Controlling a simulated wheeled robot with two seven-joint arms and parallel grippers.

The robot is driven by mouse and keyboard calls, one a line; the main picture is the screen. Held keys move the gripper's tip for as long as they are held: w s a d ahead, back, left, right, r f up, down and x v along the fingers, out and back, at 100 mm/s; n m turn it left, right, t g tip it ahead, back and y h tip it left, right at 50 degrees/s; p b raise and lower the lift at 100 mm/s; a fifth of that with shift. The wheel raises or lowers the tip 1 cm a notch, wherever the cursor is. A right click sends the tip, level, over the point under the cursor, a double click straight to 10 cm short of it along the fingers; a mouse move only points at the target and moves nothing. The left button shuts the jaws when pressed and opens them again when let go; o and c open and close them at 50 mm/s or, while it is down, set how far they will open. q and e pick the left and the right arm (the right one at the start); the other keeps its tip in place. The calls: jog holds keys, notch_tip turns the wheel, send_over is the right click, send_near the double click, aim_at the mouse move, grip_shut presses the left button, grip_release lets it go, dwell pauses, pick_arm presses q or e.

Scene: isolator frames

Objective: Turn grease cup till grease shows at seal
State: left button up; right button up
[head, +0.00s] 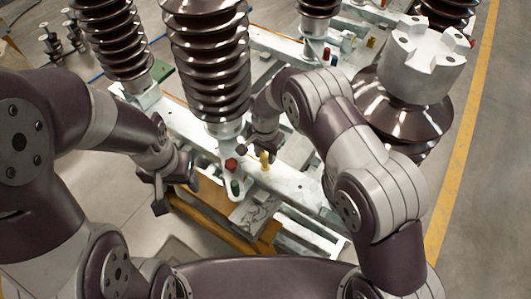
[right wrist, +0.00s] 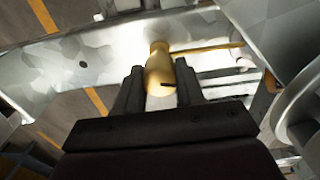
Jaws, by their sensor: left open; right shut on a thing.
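The brass grease cup (head: 265,157) stands on the pale steel frame (head: 285,183) near the middle of the head view. In the right wrist view the grease cup (right wrist: 159,74) sits between the two dark fingers of my right gripper (right wrist: 160,86), which is shut on it. A small dark mark shows on the cup's near side. My right gripper also shows in the head view (head: 261,148), partly hidden by its own arm. My left gripper (head: 172,190) is open and empty, left of the frame and apart from the cup. I cannot make out grease at a seal.
A tall brown ribbed insulator (head: 207,60) rises just behind. Another insulator with a metal top (head: 415,60) stands at right. Open floor lies beyond the yellow line (head: 462,140).

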aim_at(265, 153)
jog(key=shift+w+r+m, duration=0.1)
jog(key=shift+r+m, duration=0.05)
jog(key=shift+m, duration=0.25)
jog(key=o, duration=1)
jog(key=shift+o, duration=0.2)
notch_tip(265, 153, up, 13)
jog(key=b, duration=0.1)
jog(key=shift+b, duration=0.35)
jog(key=shift+f, duration=0.25)
